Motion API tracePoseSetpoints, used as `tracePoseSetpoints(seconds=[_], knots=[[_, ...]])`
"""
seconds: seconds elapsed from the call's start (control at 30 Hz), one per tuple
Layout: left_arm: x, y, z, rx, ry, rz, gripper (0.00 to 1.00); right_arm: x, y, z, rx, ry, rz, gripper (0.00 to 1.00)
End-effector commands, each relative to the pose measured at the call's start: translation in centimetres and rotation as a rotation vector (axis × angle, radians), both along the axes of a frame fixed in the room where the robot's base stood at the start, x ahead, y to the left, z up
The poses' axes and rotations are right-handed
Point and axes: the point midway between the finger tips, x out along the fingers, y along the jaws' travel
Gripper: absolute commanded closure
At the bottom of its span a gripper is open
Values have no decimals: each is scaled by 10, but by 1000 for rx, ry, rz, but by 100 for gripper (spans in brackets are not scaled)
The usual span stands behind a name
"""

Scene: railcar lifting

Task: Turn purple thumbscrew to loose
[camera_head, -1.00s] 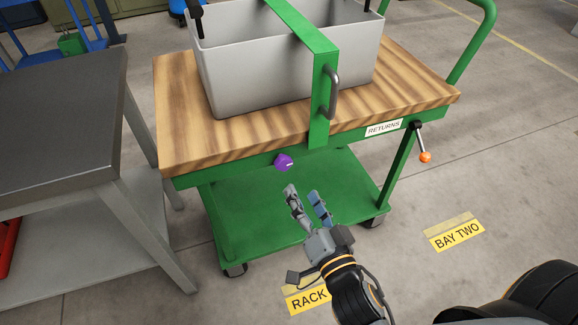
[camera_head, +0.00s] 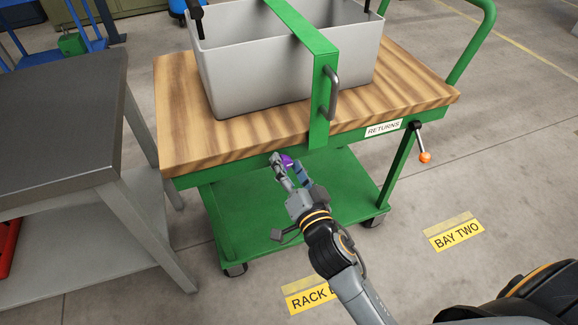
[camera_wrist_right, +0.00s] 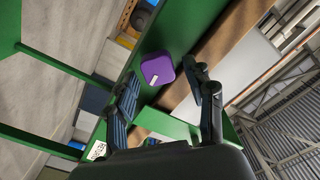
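The purple thumbscrew (camera_head: 287,160) sits on the front edge of the green cart frame, under the wooden top. In the head view it is partly hidden behind my right gripper (camera_head: 289,170). In the right wrist view the thumbscrew (camera_wrist_right: 157,69) shows as a rounded purple knob with a small pale mark. It lies ahead of and between the spread fingers of my right gripper (camera_wrist_right: 165,90). The fingers are open, with a gap to either side of the knob; I cannot tell whether either touches it. My left gripper is not in view.
The cart's wooden top (camera_head: 420,85) carries a grey bin (camera_head: 250,80) under a green strap (camera_head: 323,90) with a grey handle. An orange-knobbed lever (camera_head: 424,157) hangs at the cart's right. A dark metal table (camera_head: 50,120) stands close on the left.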

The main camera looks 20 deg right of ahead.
Motion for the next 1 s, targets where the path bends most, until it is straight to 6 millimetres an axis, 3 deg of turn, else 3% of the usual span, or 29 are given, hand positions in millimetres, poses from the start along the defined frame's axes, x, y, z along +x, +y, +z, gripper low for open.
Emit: tracePoseSetpoints(seconds=[0.03,0.23,0.6,1.0], knots=[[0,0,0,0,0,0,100,0,0,0,0,0,0,61],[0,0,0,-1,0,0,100,0,0,0,0,0,0,99],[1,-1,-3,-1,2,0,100,0,0,1,-58,-2,-1,99],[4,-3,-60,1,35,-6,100,0,2,4,-363,-11,-3,99]])
